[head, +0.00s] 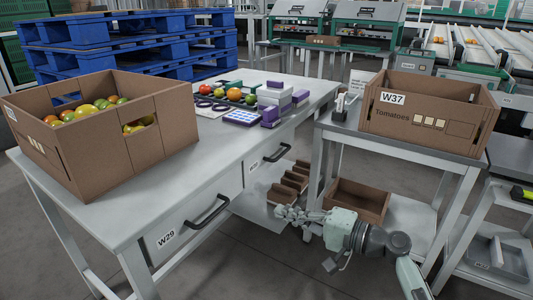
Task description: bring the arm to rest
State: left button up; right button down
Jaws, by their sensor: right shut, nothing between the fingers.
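My right gripper (290,214) shows in the head view, low at the centre right, with its arm coming in from the lower right. Its fingers are shut with nothing between them, and they point left. It appears in front of the gap between the long grey table (170,170) and the smaller stand, below the level of the table top. My left gripper is not in view.
A cardboard box of tomatoes (100,165) stands on the table's left. Several tomatoes and small boxes (275,95) lie further back. A Tomatoes box labelled W37 (425,125) stands on the right stand. An open brown box (358,200) sits low behind my gripper.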

jog(key=s+d+f+n+g+h+p, duration=0.2)
jog(key=s+d+f+h, duration=0.2)
jog(key=s+f, duration=0.4)
jog(key=s+d+f+n+g+h+p, duration=0.2)
jog(key=s+d+f+h, duration=0.3)
jog(key=f, duration=0.6)
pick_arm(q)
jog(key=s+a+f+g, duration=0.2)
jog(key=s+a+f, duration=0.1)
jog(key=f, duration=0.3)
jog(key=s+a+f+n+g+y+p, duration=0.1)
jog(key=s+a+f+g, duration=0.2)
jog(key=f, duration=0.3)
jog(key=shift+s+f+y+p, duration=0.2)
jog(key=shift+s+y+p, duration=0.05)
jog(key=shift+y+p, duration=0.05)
pick_arm(e)
jog(key=s+d+f+n+g+h, duration=0.1)
jog(key=s+d+f+n+h, duration=0.1)
jog(key=s+d, duration=0.3)
jog(key=s+d+f+n+g+h, duration=0.1)
jog(key=s+d+h, duration=0.3)
jog(key=s, duration=0.5)
jog(key=shift+d+f+n, duration=0.4)
jog(key=shift+d+f, duration=0.1)
jog(key=shift+d, duration=0.6)
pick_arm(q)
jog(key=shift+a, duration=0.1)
